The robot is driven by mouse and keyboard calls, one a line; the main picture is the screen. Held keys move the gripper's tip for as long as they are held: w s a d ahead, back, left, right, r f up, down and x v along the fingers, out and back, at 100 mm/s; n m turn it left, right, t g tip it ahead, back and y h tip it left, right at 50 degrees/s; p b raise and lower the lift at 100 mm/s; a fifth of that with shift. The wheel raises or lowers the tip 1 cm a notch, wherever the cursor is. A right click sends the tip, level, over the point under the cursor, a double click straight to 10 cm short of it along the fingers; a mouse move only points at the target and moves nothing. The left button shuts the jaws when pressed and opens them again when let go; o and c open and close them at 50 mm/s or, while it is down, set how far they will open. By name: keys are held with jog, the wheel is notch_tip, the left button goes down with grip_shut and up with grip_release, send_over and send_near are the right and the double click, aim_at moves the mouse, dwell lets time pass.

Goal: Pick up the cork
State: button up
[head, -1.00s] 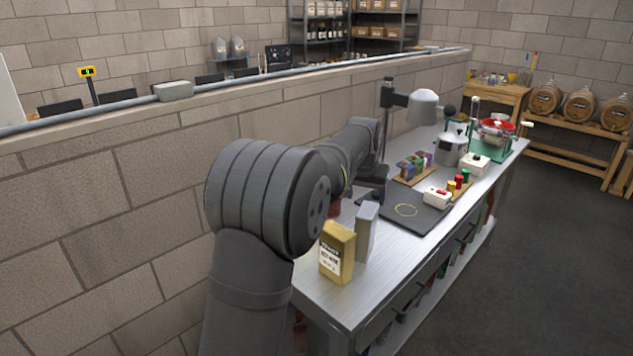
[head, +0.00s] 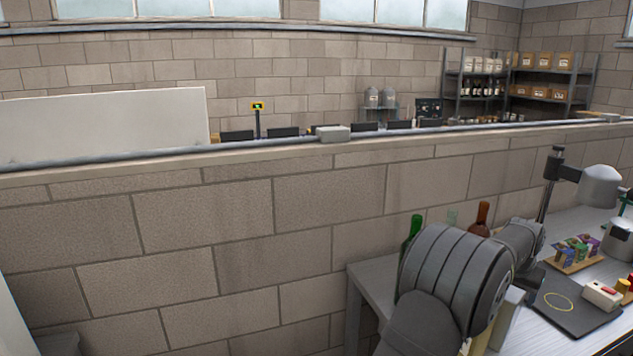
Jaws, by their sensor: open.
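I cannot make out the cork in the head view. My gripper (head: 532,280) is a small dark shape at the far end of my arm, by the left edge of a dark mat (head: 567,318) on the bench. My arm hides most of it, and its fingers are too small to make out. Nothing shows held in it. A thin yellow ring (head: 558,301) marks the mat, to the right of my gripper.
A green bottle (head: 413,228) and a brown bottle (head: 481,220) stand behind my arm. A low block wall (head: 240,235) runs behind the bench (head: 372,275).

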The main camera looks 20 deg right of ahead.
jog(key=shift+r, duration=0.35)
